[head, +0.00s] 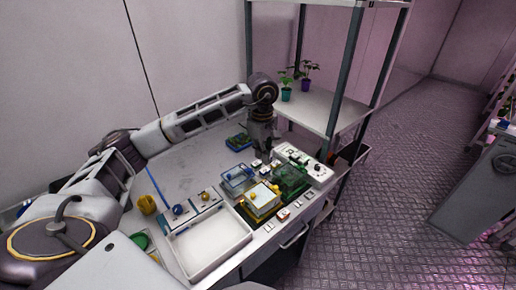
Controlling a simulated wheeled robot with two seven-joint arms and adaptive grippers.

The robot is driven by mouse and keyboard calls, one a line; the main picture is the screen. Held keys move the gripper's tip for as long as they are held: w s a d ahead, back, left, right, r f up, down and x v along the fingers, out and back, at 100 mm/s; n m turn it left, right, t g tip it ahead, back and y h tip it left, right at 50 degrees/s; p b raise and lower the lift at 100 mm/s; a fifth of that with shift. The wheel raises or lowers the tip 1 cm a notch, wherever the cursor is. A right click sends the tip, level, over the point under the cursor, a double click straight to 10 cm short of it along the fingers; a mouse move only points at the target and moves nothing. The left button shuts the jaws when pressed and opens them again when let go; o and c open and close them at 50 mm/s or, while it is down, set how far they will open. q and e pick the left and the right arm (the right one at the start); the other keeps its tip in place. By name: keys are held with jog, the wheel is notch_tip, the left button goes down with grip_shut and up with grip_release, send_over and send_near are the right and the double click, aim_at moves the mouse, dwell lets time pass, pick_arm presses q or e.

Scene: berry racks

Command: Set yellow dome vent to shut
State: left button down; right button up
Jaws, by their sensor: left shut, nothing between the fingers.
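In the head view, small dome-like boxes stand on the bench near its right end. One box (262,198) has a pale yellowish top with small yellow parts on it, likely the yellow dome; its vent setting is too small to read. A bluish clear box (238,179) is behind it to the left, and a green one (291,178) is to its right. My left gripper (264,156) points down just behind these boxes, shut and empty. It appears apart from the yellow-topped box. My right gripper is not in view.
A white tray (187,271) lies at the bench front. Blue and yellow knobs sit on a panel (192,210) behind it. A white control strip (317,170) is at right. A shelf rack (327,112) with potted plants stands close behind my left gripper.

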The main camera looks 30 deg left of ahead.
pick_arm(q)
jog(key=r+m+p, duration=0.1)
jog(key=r+p, duration=0.1)
jog(key=p, duration=0.1)
send_over(274, 187)
jog(key=w+a, duration=0.1)
jog(key=a, duration=0.1)
jog(key=shift+d+r+p, duration=0.6)
jog(key=shift+d+p, duration=0.45)
jog(key=shift+p, duration=0.3)
jog(key=f, duration=1.1)
jog(key=shift+s, duration=0.3)
jog(key=shift+s+f, duration=0.15)
jog(key=shift+f, duration=0.6)
jog(key=shift+s+a+r, duration=0.1)
jog(key=shift+a+r, duration=0.1)
jog(key=shift+a, duration=0.25)
jog(key=shift+w+a+f+p, duration=0.1)
jog(key=shift+w+a+p, duration=0.15)
jog(key=shift+a, duration=0.2)
jog(key=shift+w+a+f+p, duration=0.1)
jog(key=shift+a+p, duration=0.15)
jog(key=shift+a, duration=0.2)
jog(key=shift+w+a+r, duration=0.1)
jog(key=shift+w+a, duration=0.1)
jog(key=shift+a, duration=0.4)
jog(key=shift+w+r, duration=0.25)
jog(key=shift+r, duration=0.25)
notch_tip(274, 187, up, 12)
jog(key=b, duration=0.2)
